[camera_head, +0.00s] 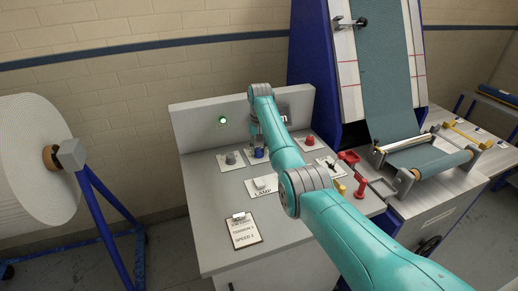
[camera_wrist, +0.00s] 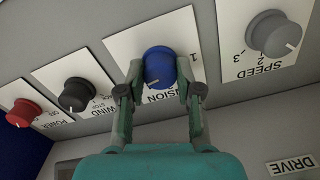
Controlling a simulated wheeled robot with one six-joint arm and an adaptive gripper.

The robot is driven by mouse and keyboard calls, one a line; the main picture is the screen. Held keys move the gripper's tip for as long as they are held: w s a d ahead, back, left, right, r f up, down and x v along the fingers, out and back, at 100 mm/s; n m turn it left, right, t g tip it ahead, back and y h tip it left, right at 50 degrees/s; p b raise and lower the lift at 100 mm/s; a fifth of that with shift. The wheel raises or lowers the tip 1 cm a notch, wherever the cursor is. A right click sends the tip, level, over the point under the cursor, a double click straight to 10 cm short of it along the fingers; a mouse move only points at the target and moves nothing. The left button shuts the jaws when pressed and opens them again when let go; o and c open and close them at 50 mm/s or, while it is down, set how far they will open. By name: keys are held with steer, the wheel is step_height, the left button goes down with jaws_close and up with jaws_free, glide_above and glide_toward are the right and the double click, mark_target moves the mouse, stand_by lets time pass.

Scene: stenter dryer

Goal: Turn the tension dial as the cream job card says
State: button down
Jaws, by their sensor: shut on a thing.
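The blue tension dial (camera_wrist: 159,62) sits on a white plate with upside-down lettering ending "NSION" and a "1" at its right. A pale mark shows low on the knob's face. My gripper (camera_wrist: 160,76) is shut on the dial, one finger on each side; the fingers hide part of the plate. In the head view, my gripper (camera_head: 257,143) reaches down to the blue dial (camera_head: 258,153) on the console. The cream job card (camera_head: 243,231) lies on a clipboard at the console's front left; its small print seems to read "TENSION 2" and "SPEED 1".
A grey speed dial (camera_wrist: 273,34) is beside the tension plate; a black wind dial (camera_wrist: 78,94) and a red power dial (camera_wrist: 24,113) are on the other side. A lamp switch (camera_head: 264,184) is nearer the front.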

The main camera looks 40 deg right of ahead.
mark_target(260, 150)
stand_by(0.3)
steer(key=c, duration=0.8)
jaws_free()
steer(key=shift+o, duration=0.2)
step_height(260, 150, up, 12)
steer(key=shift+d, duration=0.1)
